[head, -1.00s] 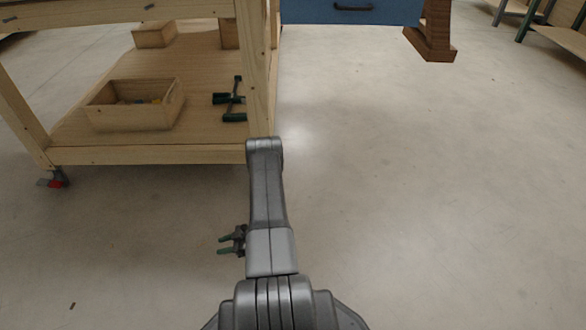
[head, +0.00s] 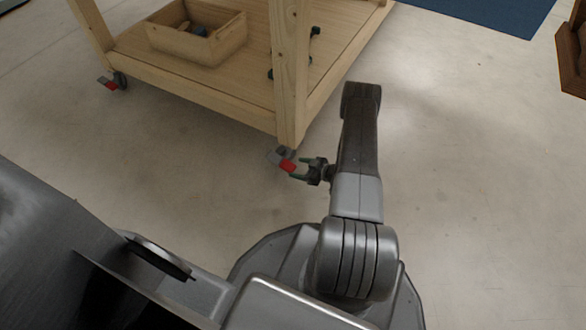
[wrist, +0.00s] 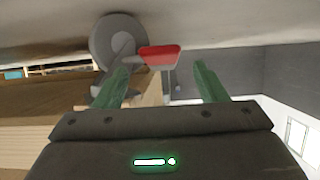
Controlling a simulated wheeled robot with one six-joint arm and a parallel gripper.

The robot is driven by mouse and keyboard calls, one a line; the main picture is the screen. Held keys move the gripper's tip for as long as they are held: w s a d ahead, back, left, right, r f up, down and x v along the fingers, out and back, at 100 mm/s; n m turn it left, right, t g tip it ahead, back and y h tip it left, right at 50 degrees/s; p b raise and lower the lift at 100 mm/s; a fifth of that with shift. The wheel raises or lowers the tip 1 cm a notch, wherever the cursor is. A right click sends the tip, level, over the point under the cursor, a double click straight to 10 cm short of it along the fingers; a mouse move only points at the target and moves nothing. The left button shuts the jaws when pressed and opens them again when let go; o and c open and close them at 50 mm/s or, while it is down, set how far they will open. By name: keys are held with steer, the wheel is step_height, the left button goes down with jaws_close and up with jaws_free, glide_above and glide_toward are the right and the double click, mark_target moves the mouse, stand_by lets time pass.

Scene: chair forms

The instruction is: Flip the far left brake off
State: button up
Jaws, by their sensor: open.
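A wooden workbench (head: 290,80) stands on casters with red brake pedals. One caster's red pedal (head: 287,166) is at the foot of the nearest leg in the head view. Another red brake pedal (head: 111,86) shows on the caster at the upper left. My gripper (head: 298,168) is open beside the nearest caster, its green fingers pointing toward it. In the wrist view the red pedal (wrist: 160,55) and grey wheel (wrist: 117,40) lie ahead of the fingertips; the pedal appears between them. I cannot tell whether they touch, or how far the pedal is tilted.
The bench's lower shelf (head: 200,83) holds a wooden box (head: 200,40) and a dark clamp (head: 314,33). The floor right of the bench is clear.

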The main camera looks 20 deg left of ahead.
mark_target(289, 166)
steer(key=shift+b+x, duration=0.5)
steer(key=shift+x, duration=1.55)
steer(key=shift+s, duration=0.1)
steer(key=shift+c, duration=0.3)
